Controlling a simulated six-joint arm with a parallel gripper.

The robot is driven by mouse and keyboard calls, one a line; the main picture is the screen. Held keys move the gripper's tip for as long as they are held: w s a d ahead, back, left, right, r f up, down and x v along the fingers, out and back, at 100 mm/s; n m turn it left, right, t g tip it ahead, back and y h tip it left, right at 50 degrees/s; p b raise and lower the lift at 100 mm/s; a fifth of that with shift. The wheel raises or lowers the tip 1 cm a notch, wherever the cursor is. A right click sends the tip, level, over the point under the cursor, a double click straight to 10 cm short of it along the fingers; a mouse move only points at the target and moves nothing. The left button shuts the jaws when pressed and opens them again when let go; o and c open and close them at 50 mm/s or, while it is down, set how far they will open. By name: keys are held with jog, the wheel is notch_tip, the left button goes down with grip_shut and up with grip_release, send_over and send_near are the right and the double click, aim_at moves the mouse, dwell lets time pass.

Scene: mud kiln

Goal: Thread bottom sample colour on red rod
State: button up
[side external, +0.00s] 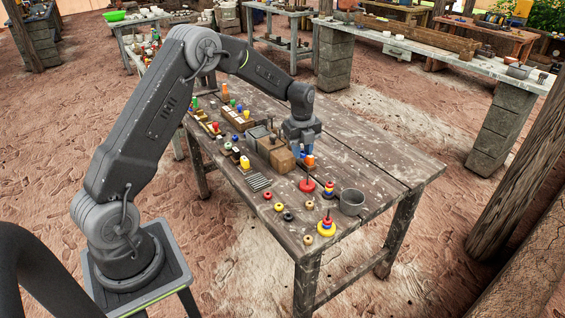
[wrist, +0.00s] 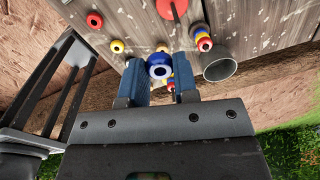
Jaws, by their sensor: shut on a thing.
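My gripper (wrist: 160,88) is shut on a blue ring (wrist: 159,68), held above the table between its two blue fingertips. In the side view my gripper (side external: 303,153) hangs over the table's middle, and the ring is hard to make out there. The red rod (side external: 307,185) stands on a round red base in front of it. In the wrist view the red base (wrist: 172,8) is cut by the top edge. A stack of coloured rings (side external: 328,190) stands right of it, and another stack, yellow at the bottom (side external: 326,230), stands near the front edge. Which is the sample is unclear.
A grey cup (side external: 352,202) stands beside the stacks. Several loose rings, including a red one (side external: 267,195), lie on the left front of the table. A wooden block (side external: 282,160) is left of my gripper. Grey rods (side external: 259,183) lie nearby.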

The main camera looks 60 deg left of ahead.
jog(key=shift+w+r, duration=0.15)
jog(key=shift+w, duration=0.55)
jog(key=shift+w+r, duration=0.1)
jog(key=shift+w, duration=0.6)
jog(key=shift+f, duration=2.3)
jog(key=shift+f, duration=1.6)
jog(key=o, duration=1.3)
jog(key=shift+o, duration=0.2)
jog(key=shift+r, duration=3.55)
